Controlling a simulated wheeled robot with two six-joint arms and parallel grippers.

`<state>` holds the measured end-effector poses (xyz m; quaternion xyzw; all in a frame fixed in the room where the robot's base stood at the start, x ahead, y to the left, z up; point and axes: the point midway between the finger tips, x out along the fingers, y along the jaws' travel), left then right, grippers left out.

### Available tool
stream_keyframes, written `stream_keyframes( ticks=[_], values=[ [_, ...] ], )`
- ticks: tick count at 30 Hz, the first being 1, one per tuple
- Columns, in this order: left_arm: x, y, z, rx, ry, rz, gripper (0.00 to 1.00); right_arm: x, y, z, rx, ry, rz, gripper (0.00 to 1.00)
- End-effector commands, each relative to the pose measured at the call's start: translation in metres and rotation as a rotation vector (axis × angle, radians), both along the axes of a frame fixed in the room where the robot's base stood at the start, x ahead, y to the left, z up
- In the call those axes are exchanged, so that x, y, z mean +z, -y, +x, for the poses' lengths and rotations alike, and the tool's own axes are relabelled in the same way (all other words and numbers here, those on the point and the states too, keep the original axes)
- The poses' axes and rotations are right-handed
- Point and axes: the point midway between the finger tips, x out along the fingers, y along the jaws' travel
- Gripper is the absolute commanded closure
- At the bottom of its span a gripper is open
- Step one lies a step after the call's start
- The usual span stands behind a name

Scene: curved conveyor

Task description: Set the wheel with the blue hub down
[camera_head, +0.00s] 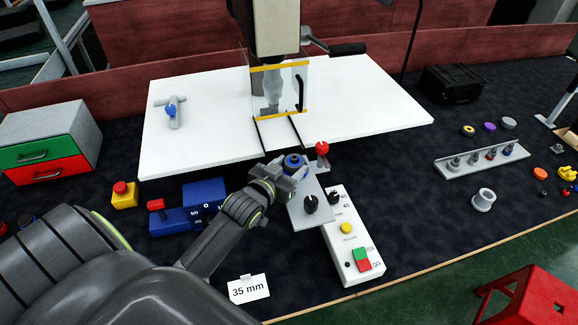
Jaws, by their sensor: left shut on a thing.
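The wheel with the blue hub (293,160) is small and dark, with blue showing at its middle. It is at the end of my left arm, close to the front edge of the white table. My left gripper (292,172) is shut on it. The gripper covers part of the wheel, and I cannot tell whether the wheel touches the grey plate (299,216) beside it. My right gripper is not in view.
A red-topped knob (322,149) and a black knob (311,203) stand close to the gripper. A white control box (346,273) lies to the right. The white table (380,112) carries a clear guard (272,92). A grey peg rack (455,171) is at right.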

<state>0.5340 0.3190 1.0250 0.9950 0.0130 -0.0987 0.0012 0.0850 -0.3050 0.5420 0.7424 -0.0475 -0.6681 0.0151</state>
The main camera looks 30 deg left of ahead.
Motion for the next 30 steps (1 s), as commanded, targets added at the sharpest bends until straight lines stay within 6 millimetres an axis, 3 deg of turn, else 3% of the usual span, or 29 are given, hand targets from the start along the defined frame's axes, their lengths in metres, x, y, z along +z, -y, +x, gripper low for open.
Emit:
stream_keyframes(
  ticks=[5,6,11,22,30],
  values=[
    [-0.002,0.000,0.000,0.000,0.001,0.000,0.72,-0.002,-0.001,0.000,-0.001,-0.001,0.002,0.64],
    [-0.002,0.000,0.000,0.000,0.000,0.000,0.46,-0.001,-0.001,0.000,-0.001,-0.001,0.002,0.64],
    [-0.002,0.000,0.000,0.000,0.000,0.000,0.26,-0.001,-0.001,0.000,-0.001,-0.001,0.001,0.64],
    [0.001,0.000,-0.003,0.000,0.001,0.000,0.26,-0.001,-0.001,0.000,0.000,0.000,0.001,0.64],
    [0.007,0.001,-0.044,0.000,0.000,0.002,0.26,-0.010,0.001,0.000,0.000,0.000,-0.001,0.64]
  ],
)
